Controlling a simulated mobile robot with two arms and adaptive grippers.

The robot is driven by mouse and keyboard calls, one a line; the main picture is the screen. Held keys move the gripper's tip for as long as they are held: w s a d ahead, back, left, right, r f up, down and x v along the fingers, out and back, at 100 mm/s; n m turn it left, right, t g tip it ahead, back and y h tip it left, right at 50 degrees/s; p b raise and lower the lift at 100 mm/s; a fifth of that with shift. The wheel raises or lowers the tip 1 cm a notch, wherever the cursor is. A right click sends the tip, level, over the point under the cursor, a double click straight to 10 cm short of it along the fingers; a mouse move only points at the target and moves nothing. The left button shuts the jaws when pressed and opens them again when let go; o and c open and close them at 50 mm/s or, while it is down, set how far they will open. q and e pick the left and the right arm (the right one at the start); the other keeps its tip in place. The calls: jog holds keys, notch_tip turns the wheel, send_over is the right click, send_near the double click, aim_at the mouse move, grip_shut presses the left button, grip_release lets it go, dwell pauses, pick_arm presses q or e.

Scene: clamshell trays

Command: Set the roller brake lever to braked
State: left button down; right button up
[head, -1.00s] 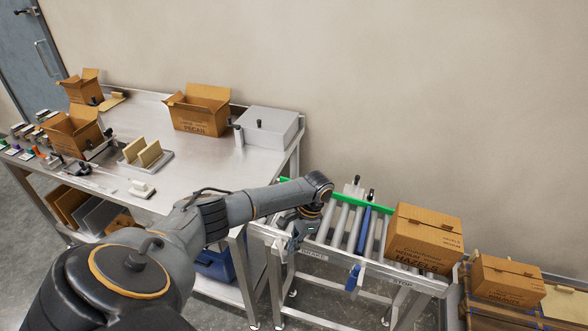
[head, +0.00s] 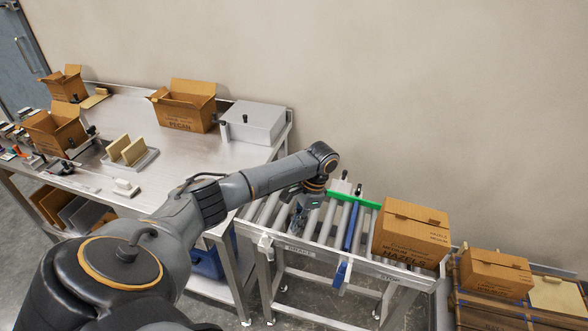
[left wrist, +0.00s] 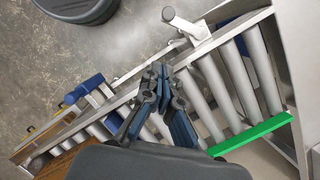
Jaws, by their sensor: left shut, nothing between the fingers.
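The roller brake lever (head: 265,243) is a pale handle on the front rail of the roller conveyor, beside the word BRAKE (head: 297,248). In the left wrist view a pale T-shaped handle (left wrist: 183,23) on a short stem juts outward from the rail. My left gripper (head: 297,226) is shut and empty, above the rollers just behind the front rail, to the right of the lever and apart from it. In the left wrist view its closed fingers (left wrist: 163,78) hang over the rollers and rail. My right gripper is not in view.
A closed hazelnut carton (head: 410,236) sits on the conveyor's right end. A blue lever (head: 341,272) hangs on the front rail right of the brake label. A green bar (head: 353,199) runs along the back. The steel table (head: 190,160) with cartons stands left.

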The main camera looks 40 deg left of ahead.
pick_arm(q)
jog(key=v, duration=0.3)
jog(key=shift+w+r+b, duration=0.2)
jog(key=shift+w+b, duration=0.05)
jog(key=shift+b, duration=0.05)
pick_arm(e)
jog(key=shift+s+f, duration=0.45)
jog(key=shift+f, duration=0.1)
pick_arm(q)
jog(key=shift+d, duration=0.1)
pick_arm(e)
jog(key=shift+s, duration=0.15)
